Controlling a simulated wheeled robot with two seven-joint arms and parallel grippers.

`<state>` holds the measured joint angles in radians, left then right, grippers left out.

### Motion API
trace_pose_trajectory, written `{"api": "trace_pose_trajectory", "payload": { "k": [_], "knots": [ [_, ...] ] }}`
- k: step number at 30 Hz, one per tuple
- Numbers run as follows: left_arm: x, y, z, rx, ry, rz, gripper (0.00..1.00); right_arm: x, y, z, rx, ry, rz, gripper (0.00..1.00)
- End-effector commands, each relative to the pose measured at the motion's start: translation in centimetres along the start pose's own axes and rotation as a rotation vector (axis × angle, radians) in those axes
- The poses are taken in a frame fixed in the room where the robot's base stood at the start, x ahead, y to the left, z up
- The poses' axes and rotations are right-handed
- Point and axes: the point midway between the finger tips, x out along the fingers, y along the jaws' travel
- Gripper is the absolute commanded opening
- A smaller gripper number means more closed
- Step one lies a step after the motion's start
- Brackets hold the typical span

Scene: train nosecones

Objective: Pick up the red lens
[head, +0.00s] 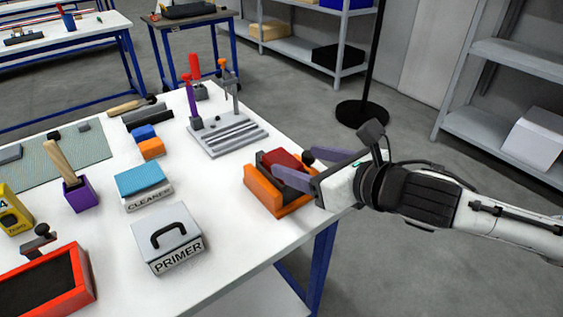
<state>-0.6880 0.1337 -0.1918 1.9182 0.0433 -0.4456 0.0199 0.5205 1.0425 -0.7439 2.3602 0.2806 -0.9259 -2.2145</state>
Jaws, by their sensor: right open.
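The red lens (282,158) sits in an orange holder (264,190) at the right edge of the white table. A dark part also shows beside it in the holder. My right gripper (291,164) comes in from the right, with its two purple-grey fingers apart. One finger reaches over the near side of the holder, the other lies on the far side near the lens. The fingers partly hide the lens and the holder's inside. I cannot tell whether the fingers touch the lens. My left gripper is not in view.
A grey fixture plate (228,137) with upright posts stands behind the holder. A PRIMER box (167,239) and a CLEANER box (144,186) stand to the left. A red-framed tray (84,285) is at the front left. Bare tabletop lies between the boxes and the holder.

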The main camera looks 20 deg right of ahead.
Motion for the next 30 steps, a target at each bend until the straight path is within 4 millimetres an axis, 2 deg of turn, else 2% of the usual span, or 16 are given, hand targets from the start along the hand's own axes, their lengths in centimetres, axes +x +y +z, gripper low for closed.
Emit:
{"api": "trace_pose_trajectory", "payload": {
  "k": [5, 12, 15, 23, 30],
  "knots": [
    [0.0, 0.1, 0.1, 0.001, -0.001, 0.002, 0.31, 1.4, 0.1, -0.1, 0.002, 0.0, 0.001, 0.66],
    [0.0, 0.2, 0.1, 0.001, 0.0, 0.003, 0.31, 4.9, 0.2, -0.5, 0.005, -0.001, 0.001, 0.66],
    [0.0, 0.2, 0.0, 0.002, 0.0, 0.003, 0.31, 5.8, 0.2, -0.5, 0.003, -0.001, 0.001, 0.66],
    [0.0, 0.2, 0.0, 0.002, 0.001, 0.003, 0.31, 6.0, 0.2, -0.5, 0.001, -0.001, 0.001, 0.66],
    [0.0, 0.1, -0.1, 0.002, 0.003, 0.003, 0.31, 6.0, 0.2, -0.5, 0.001, -0.001, 0.001, 0.27]
  ]
}}
